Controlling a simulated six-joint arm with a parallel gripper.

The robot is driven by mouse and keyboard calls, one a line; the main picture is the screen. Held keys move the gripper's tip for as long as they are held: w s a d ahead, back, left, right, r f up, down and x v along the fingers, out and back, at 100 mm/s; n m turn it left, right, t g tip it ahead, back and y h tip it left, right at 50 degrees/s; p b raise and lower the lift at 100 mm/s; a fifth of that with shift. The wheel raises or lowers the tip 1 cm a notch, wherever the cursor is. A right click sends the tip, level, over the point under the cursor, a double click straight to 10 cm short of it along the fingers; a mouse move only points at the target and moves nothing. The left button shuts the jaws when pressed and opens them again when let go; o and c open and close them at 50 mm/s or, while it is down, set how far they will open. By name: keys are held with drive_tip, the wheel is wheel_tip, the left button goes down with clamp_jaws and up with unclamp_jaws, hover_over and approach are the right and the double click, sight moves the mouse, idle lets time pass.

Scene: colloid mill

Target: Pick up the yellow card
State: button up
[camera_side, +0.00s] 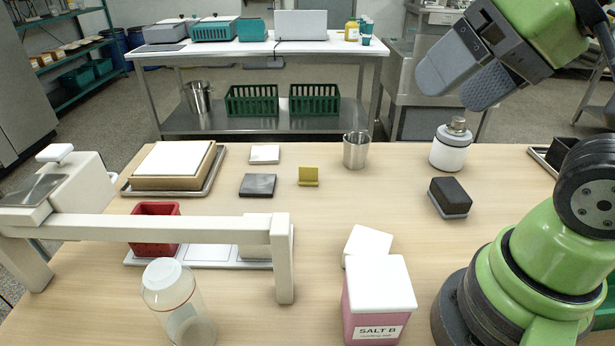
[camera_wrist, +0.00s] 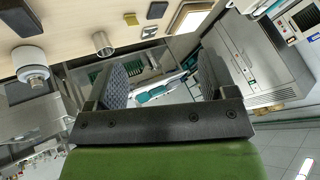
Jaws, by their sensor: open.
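My gripper (camera_side: 452,82) is raised high at the upper right in the side view, well away from the card. In the wrist view its two grey fingers (camera_wrist: 161,78) are spread apart with nothing between them.
A steel cup (camera_side: 355,151) stands right of the card and a dark square block (camera_side: 257,185) lies left of it. A white-bodied bottle (camera_side: 450,148) and a black sponge-like block (camera_side: 449,197) are further right. A pink SALT B box (camera_side: 377,305) stands at the front. The table is clear just in front of the card.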

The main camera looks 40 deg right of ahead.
drive_tip(key=m+g+h, duration=0.4)
drive_tip(key=m+h, duration=0.1)
drive_tip(key=m, duration=0.1)
hover_over(308, 167)
drive_tip(key=s, duration=0.1)
drive_tip(key=f, duration=2.3)
drive_tip(key=shift+s+a+f, duration=0.1)
drive_tip(key=shift+a+f, duration=0.25)
drive_tip(key=shift+n, duration=0.3)
drive_tip(key=x, duration=0.5)
drive_tip(key=shift+a+f, duration=0.15)
drive_tip(key=shift+f, duration=0.25)
drive_tip(key=c, duration=1)
